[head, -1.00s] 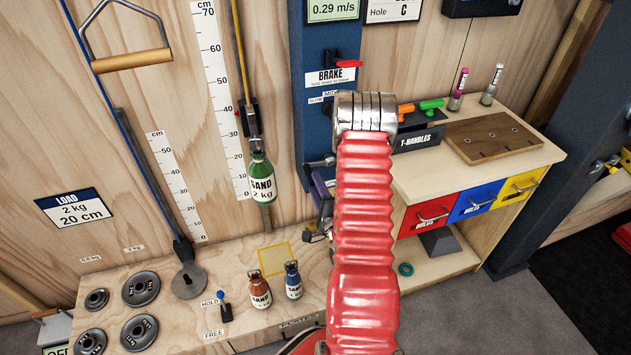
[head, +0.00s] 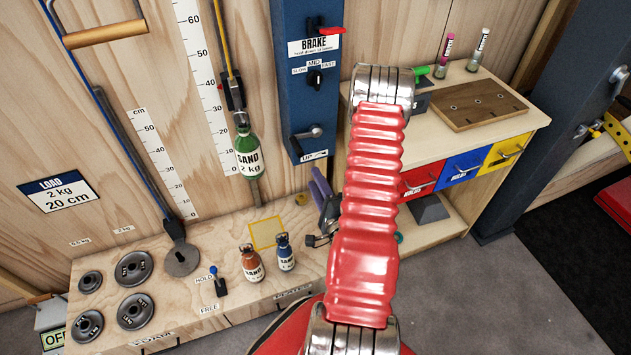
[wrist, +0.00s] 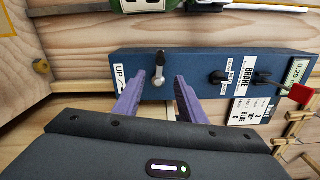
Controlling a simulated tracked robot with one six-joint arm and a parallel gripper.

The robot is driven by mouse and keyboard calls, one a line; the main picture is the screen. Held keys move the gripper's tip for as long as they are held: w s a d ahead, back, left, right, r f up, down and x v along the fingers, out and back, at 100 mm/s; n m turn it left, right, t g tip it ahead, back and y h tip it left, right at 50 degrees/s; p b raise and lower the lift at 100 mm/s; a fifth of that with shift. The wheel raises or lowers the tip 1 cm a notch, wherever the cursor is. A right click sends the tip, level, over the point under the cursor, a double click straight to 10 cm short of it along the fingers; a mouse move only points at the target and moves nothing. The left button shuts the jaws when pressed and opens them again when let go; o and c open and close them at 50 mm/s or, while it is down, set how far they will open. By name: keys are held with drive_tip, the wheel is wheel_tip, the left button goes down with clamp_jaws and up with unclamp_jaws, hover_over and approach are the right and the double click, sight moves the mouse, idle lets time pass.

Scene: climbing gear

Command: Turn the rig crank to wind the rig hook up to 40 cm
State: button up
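The rig crank (head: 306,133), a small grey handle, sits low on the blue post above an UP label. It also shows in the wrist view (wrist: 159,62), ahead of and between my fingertips. My gripper (wrist: 161,78) is open, its two purple fingers apart with nothing visibly held; contact with the crank cannot be told. In the head view my gripper (head: 322,190) is below the crank, partly hidden by my red arm. The rig hook (head: 241,117) hangs on the yellow cord with a green 2 kg sand bottle (head: 248,152), around the 20–30 marks of the ruler (head: 203,90).
The red BRAKE lever (head: 330,30) and speed knob (head: 316,79) are above the crank. Orange (head: 252,264) and blue (head: 286,254) bottles, a HOLD/FREE lever (head: 217,282) and weight plates (head: 133,268) stand on the bench. A drawer cabinet (head: 462,165) is at right.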

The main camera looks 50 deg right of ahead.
sight(298, 150)
drive_tip(key=n, duration=0.7)
drive_tip(key=w+n, duration=0.1)
drive_tip(key=n, duration=1.3)
drive_tip(key=shift+w+d, duration=0.15)
drive_tip(key=shift+w, duration=0.1)
drive_tip(key=shift+w, duration=0.1)
drive_tip(key=x, duration=1.3)
drive_tip(key=shift+w+d, duration=0.25)
clamp_jaws()
